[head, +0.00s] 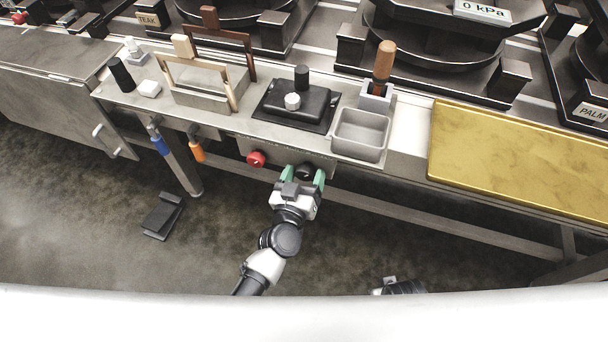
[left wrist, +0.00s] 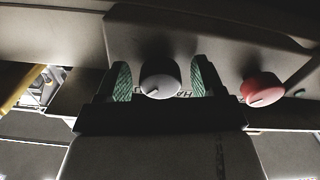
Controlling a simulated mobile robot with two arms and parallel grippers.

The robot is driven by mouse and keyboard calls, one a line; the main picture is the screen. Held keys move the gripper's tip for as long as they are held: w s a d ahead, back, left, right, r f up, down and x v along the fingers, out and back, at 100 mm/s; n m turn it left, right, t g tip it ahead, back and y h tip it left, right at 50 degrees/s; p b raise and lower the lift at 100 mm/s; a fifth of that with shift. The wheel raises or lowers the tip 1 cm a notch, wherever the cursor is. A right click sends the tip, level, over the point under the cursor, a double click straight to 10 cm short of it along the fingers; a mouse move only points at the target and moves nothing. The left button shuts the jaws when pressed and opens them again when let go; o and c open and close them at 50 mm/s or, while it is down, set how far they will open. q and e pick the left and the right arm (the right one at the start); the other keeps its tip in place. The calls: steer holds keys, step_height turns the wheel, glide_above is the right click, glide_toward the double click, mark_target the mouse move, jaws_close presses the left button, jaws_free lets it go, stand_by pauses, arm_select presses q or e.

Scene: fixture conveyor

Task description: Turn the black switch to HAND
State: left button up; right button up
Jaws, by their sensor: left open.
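The black switch (head: 304,171) is a round knob on the front face of the bench. My left gripper (head: 303,176) is in front of it, open, with one green fingertip on each side of the knob. In the left wrist view the knob (left wrist: 160,80) looks grey in the light and sits between the two green fingers (left wrist: 163,82). A pale pointer mark shows on its face. I cannot tell whether the fingers touch it. Part of a label, apparently "HA", shows beside the knob; the rest is hidden. Of my right arm only a small part shows, without fingers.
A red knob (head: 256,158) is left of the switch in the head view; it also shows in the left wrist view (left wrist: 262,88). Blue (head: 159,143) and orange (head: 196,149) handles hang farther left. A grey tray (head: 336,148) is above on the bench. A black pedal (head: 162,216) lies on the floor.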

arm_select(q)
steer(key=shift+c, duration=0.5)
steer(key=c, duration=0.8)
